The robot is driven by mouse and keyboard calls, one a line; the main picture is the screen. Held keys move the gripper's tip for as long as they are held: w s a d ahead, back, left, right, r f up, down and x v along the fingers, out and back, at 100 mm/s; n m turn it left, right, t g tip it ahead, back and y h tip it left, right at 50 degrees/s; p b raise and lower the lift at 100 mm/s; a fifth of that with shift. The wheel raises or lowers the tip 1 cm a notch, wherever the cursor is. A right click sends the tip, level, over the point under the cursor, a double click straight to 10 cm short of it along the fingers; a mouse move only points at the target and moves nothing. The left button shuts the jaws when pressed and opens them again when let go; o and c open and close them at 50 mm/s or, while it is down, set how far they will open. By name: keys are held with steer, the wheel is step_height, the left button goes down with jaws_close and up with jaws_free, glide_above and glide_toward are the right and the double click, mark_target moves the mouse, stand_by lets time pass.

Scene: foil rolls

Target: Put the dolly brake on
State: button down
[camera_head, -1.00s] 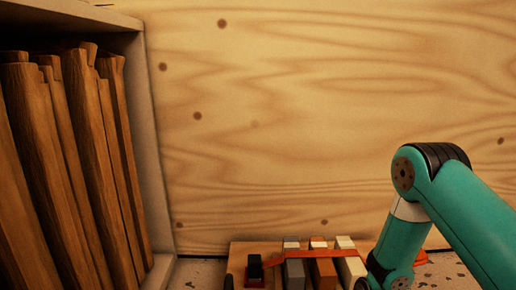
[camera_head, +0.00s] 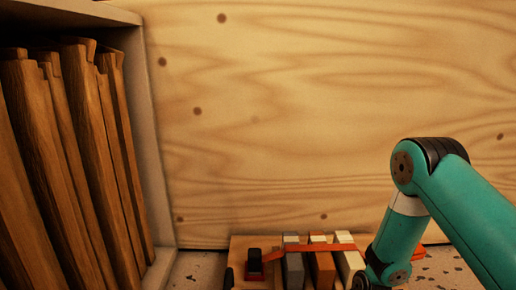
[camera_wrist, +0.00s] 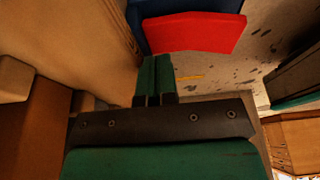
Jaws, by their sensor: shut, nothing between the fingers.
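The dolly (camera_head: 240,246) shows at the bottom of the head view as a wooden deck carrying several upright blocks under an orange-red strap (camera_head: 300,248). In the wrist view a red flat piece (camera_wrist: 200,33), perhaps the brake pedal, sits against a dark blue part (camera_wrist: 190,8). My gripper (camera_wrist: 155,58) is shut and empty, its green fingers together. In the picture its tips lie just below and left of the red piece. Whether they touch it cannot be told.
A plywood wall (camera_head: 330,110) closes off the back. Speckled floor (camera_wrist: 215,72) shows around the red piece.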

step_height(320, 180, up, 6)
steer(key=p, duration=0.4)
steer(key=shift+f, duration=0.25)
steer(key=s+a+r+m+p, duration=0.1)
steer(key=a+r+m+p, duration=0.15)
steer(key=r, duration=0.85)
steer(key=s+a+r+m+p, duration=0.1)
steer(key=r+p, duration=0.2)
steer(key=r, duration=0.8)
steer(key=s+a+r+m+p, duration=0.1)
steer(key=a+r+m+p, duration=0.15)
steer(key=r, duration=0.85)
steer(key=s+d+r+m+p, duration=0.1)
steer(key=s+r+m+p, duration=0.15)
steer(key=s+r, duration=0.65)
steer(key=s+r+m+p, duration=0.2)
steer(key=s+r+p, duration=0.3)
steer(key=r, duration=0.7)
step_height(320, 180, up, 37)
steer(key=s+p, duration=0.1)
steer(key=p, duration=3.5)
steer(key=shift+s+y, duration=0.25)
steer(key=shift+y, duration=0.15)
